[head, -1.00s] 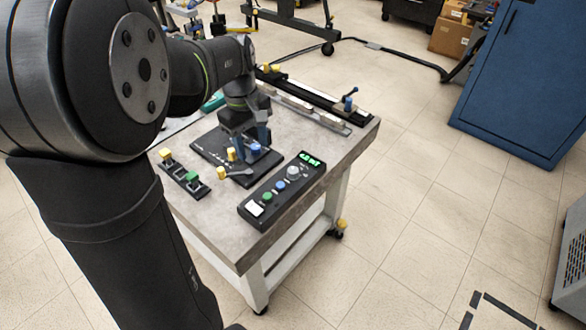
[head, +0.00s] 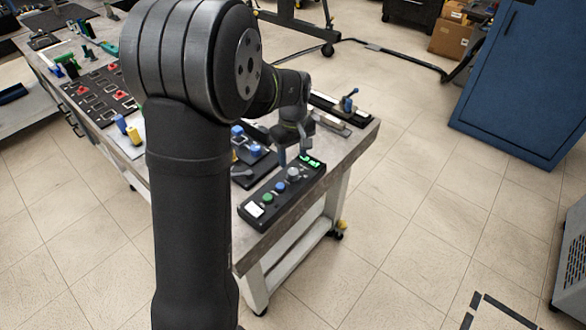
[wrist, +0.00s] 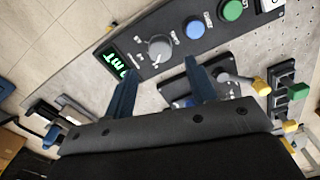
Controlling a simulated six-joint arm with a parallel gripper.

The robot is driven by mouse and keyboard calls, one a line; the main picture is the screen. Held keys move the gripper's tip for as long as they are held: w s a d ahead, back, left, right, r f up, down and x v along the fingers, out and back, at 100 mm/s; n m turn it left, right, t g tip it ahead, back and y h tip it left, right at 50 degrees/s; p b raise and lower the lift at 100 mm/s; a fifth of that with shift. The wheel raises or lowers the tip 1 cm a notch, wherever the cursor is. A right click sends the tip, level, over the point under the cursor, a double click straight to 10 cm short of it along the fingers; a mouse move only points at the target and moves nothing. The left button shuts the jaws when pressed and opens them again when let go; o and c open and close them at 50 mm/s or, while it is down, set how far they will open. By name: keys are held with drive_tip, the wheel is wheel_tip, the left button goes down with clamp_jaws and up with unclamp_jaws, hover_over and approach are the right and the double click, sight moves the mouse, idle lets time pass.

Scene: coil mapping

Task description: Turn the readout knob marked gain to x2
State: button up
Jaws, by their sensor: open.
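The readout box (head: 252,212) is a long black unit near the right edge of the bench, with a lit green display (head: 311,161). Its round grey knob (head: 293,174) sits beside the display, with a blue button and a green button further along. In the wrist view the grey knob (wrist: 159,48) lies ahead of my fingers and its pointer and marks are too small to read. My gripper (head: 293,155) hangs over the display end of the box. In the wrist view my gripper (wrist: 157,85) has its two blue fingers wide apart with nothing between them.
A rail with a blue-handled clamp (head: 349,101) runs along the back right. In the wrist view, green and yellow pieces (wrist: 298,91) stand at the right. Open floor lies beyond the bench.

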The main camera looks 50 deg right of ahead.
sight(293, 171)
wheel_tip(293, 171, down, 6)
drive_tip(key=shift+f, duration=0.1)
drive_tip(key=shift+c, duration=0.4)
drive_tip(key=c, duration=0.9)
drive_tip(key=shift+m, duration=0.3)
drive_tip(key=m, duration=0.3)
drive_tip(key=shift+m, duration=2.6)
